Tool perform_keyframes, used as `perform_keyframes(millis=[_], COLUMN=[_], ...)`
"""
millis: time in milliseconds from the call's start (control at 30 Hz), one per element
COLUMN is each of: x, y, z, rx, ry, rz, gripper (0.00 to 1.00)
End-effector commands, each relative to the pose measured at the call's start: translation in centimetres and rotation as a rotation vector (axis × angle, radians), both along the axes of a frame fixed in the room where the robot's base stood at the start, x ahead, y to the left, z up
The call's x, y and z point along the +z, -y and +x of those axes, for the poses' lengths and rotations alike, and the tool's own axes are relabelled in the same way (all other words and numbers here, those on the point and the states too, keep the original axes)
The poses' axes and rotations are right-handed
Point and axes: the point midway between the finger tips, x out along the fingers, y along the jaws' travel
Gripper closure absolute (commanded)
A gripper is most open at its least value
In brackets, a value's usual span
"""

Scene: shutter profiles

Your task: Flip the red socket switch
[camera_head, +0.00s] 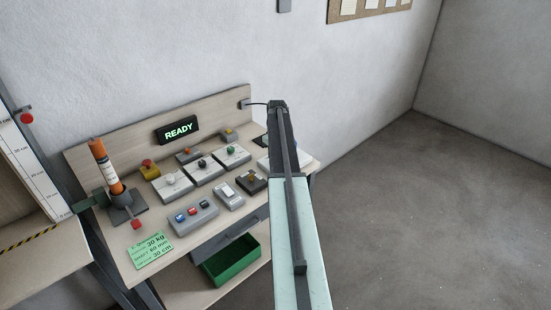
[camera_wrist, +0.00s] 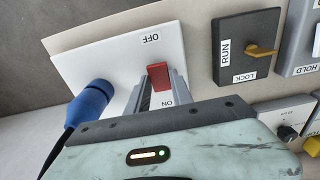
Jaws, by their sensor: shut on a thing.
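The red socket switch (camera_wrist: 158,76) sits on a white socket panel (camera_wrist: 115,55) in the wrist view. The panel has OFF printed near its far edge and ON close to my fingers. My gripper (camera_wrist: 161,88) is at the switch, its dark ribbed fingers on either side and shut on it. Which way the switch is tilted is hard to tell. A blue plug (camera_wrist: 90,102) with a dark cable is in the panel, left of the fingers. In the head view my arm covers the gripper and the switch; only part of the white panel (camera_head: 265,163) shows.
Right of the panel in the wrist view is a dark RUN/LOCK box (camera_wrist: 246,47) with a yellow key, then a grey HOLD box (camera_wrist: 300,42). In the head view, several button boxes, a READY display (camera_head: 178,130) and an orange cylinder (camera_head: 105,165) occupy the bench (camera_head: 130,262).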

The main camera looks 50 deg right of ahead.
Motion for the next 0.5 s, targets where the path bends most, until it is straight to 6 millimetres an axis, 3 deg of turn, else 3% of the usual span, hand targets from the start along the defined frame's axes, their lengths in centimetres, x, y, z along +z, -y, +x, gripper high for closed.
perform_keyframes(millis=[233,267,333,500], x=[-0.01,-0.01,-0.01,-0.01], y=[-0.03,-0.03,-0.03,-0.05], z=[0.04,0.04,0.05,0.06], rx=[0.001,0.001,0.001,0.001], ry=[-0.002,-0.002,-0.001,-0.001], rz=[-0.001,-0.001,-0.001,-0.001], gripper=[1.0,0.7,0.51,0.51])
